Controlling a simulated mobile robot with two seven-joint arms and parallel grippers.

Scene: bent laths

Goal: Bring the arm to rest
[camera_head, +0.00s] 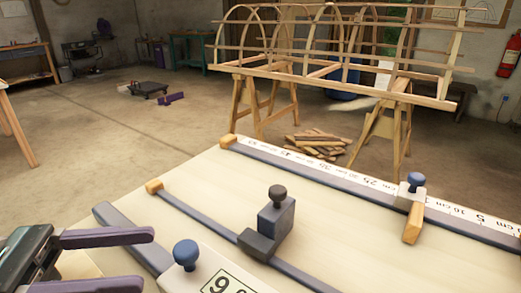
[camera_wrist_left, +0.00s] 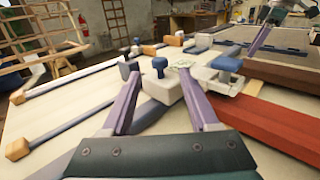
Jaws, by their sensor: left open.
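My left gripper (camera_head: 146,260) comes in at the lower left of the head view, with its two purple fingers apart and nothing between them. In the left wrist view its fingers (camera_wrist_left: 158,76) spread over the pale worktable, on either side of a white block with a blue knob (camera_wrist_left: 159,66). The same block with its blue knob (camera_head: 186,254) is just right of the fingers in the head view. I cannot tell whether they touch it. What looks like my right gripper (camera_wrist_left: 263,32) shows small at the upper right of the wrist view; its opening is unclear.
On the worktable (camera_head: 330,245) lie a scaled rail (camera_head: 300,168) with a knobbed stop and a thin bar carrying a dark clamp block (camera_head: 276,218). A reddish beam (camera_wrist_left: 290,122) lies right in the wrist view. A wooden lath frame (camera_head: 330,70) on trestles stands beyond.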

